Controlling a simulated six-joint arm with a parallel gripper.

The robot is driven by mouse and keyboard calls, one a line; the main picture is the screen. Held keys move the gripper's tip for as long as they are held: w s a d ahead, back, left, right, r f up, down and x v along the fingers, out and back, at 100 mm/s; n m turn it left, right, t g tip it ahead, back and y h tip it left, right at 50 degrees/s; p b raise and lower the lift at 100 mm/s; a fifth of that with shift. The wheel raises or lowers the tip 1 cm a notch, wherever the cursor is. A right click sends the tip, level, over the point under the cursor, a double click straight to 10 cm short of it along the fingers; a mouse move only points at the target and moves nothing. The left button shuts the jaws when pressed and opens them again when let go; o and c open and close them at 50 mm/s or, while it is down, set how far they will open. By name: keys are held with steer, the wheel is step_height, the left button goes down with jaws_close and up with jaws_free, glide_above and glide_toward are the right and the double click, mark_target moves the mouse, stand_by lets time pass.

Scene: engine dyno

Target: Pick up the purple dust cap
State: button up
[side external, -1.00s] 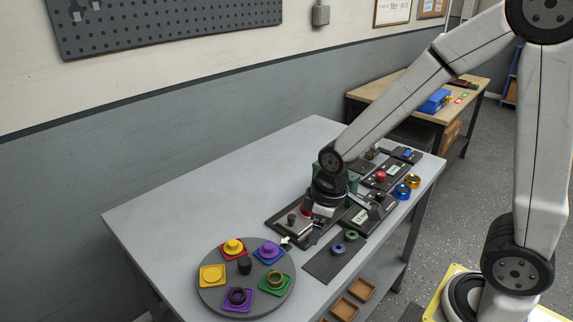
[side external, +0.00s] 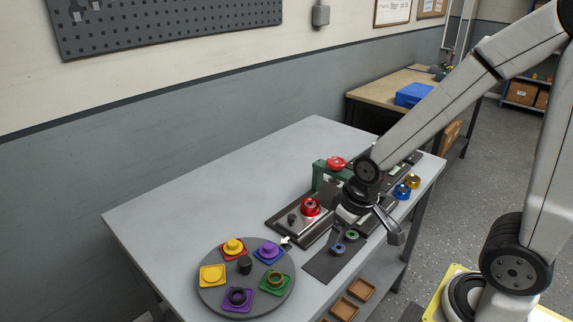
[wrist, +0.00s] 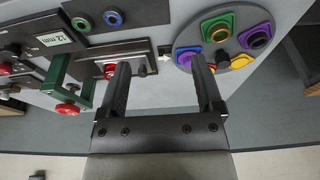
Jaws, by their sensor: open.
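The purple dust cap (side external: 269,249) sits on a blue square on the round grey turntable (side external: 217,296), at the far-right side of it in the side view. In the wrist view the cap (wrist: 186,59) is small, near the turntable's left edge, beyond the right finger. My gripper (side external: 366,236) is open and empty above the fixtures in the side view, well to the right of the turntable. In the wrist view my gripper (wrist: 159,66) has its two fingers apart with nothing held between them.
A plate with a red part (side external: 310,207) stands between my gripper and the turntable. A green press frame with a red knob (side external: 336,163) is behind my gripper. A dark mat (side external: 322,267) holds two rings. The table's far left is clear.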

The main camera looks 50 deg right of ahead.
steer(key=shift+c, duration=0.4)
steer(key=m+g+y, duration=0.3)
steer(key=m, duration=1.2)
glide_toward(269, 245)
steer(key=s, duration=0.1)
steer(key=shift+w+a+f+m, duration=0.3)
steer(key=shift+w+f+m, duration=0.15)
steer(key=shift+f, duration=0.2)
steer(key=shift+x, duration=1.3)
steer(key=shift+f, duration=0.1)
steer(key=shift+x, duration=2.45)
